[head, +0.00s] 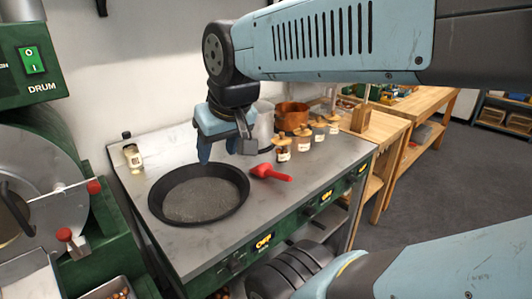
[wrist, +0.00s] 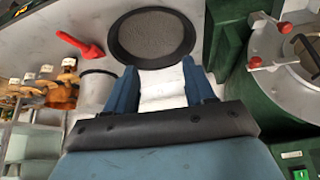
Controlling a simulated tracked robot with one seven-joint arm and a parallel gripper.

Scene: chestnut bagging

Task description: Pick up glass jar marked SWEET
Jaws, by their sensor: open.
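Several small glass jars with wooden lids and white labels stand in a row at the right back of the steel worktop. The nearest glass jar (head: 283,150) also shows at the left of the wrist view (wrist: 69,66). The labels are too small to read, so I cannot tell which says SWEET. My gripper (head: 225,150) is open and empty, above the worktop behind the black round pan (head: 157,207) and left of the jars. Its two blue fingers (wrist: 160,80) point down with nothing between them in the wrist view.
A red scoop (head: 270,172) lies between pan and jars. A white container (head: 264,125) and a copper pot (head: 291,115) stand behind the jars. A pale-filled jar (head: 133,157) stands at the back left. The green drum machine (head: 40,165) is at left. The worktop's front right is clear.

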